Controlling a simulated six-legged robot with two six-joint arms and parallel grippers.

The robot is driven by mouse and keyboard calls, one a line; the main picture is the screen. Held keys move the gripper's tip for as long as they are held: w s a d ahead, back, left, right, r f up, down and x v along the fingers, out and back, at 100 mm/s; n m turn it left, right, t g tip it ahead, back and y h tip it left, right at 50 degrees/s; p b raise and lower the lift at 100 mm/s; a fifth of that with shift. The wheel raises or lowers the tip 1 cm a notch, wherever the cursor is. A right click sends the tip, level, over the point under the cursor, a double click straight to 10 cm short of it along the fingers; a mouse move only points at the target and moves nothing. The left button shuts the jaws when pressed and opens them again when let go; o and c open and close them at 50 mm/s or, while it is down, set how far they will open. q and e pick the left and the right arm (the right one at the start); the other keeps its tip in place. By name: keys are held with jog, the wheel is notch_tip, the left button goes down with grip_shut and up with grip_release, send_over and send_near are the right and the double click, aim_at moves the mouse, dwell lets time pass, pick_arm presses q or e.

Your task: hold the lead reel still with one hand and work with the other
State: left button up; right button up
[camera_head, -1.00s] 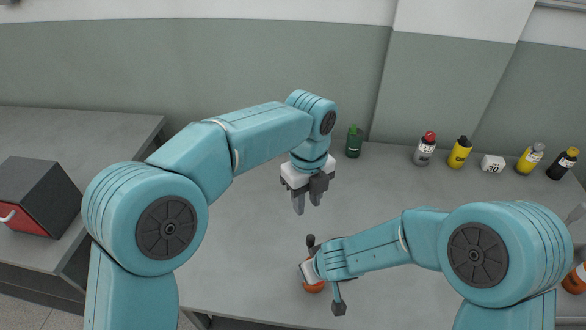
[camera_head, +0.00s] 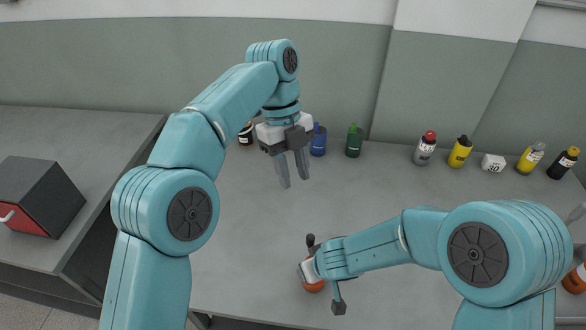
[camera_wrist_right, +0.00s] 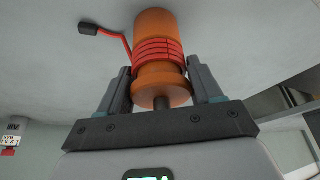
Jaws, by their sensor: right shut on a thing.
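The lead reel is an orange spool with red lead wound on it, seen closely in the right wrist view (camera_wrist_right: 158,78). The lead's free end runs up to a black plug (camera_wrist_right: 88,29) at upper left. My right gripper (camera_wrist_right: 157,75) has a finger on each side of the reel and is shut on it. In the head view only a bit of the orange reel (camera_head: 314,287) shows below my right gripper, on the grey bench; the rest is hidden. My left gripper (camera_head: 294,182) is open, empty, fingers pointing down, above the bench farther back.
Along the bench's back stand a blue bottle (camera_head: 318,141), a green bottle (camera_head: 354,141), a grey red-capped bottle (camera_head: 424,149), a yellow bottle (camera_head: 460,152) and a white block (camera_head: 493,163). A dark box with red front (camera_head: 38,200) sits on the left bench. The bench middle is clear.

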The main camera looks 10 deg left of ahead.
pick_arm(q)
jog(key=shift+o, duration=0.5)
jog(key=shift+w, duration=0.15)
jog(key=t+y, duration=0.2)
jog(key=t, duration=0.1)
send_over(311, 236)
notch_tip(311, 236, down, 6)
notch_tip(311, 236, down, 11)
jog(key=shift+f, duration=0.15)
grip_shut()
